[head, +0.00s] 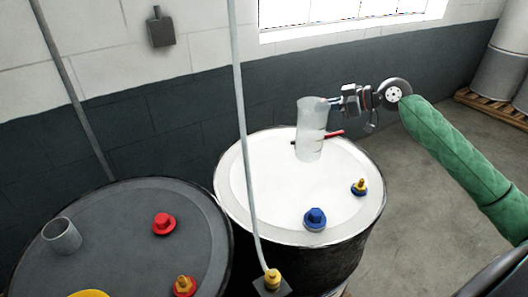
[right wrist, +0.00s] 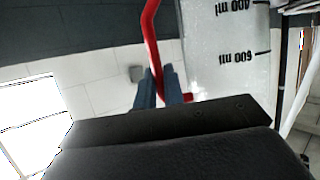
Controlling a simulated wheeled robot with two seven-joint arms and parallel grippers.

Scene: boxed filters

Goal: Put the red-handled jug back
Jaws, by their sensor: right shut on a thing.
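The clear jug (head: 311,125) with dark volume marks stands out over the white drum lid (head: 270,190); I cannot tell whether its base touches the lid. Its red handle (head: 334,134) sticks out at the right side. My right gripper (head: 333,103) is at the jug's right side, near its upper part. In the right wrist view the red handle (right wrist: 152,40) runs between the two fingers (right wrist: 159,88), which are shut on it. The jug wall (right wrist: 225,60) with its marks is beside them. My left gripper is not in view.
The white lid carries a blue cap (head: 315,219) and a yellow-topped fitting (head: 359,187). A dark drum (head: 110,235) at left bears a grey cup (head: 62,235) and a red cap (head: 163,223). A pale pole (head: 239,110) rises in front. Drums on a pallet (head: 490,105) stand far right.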

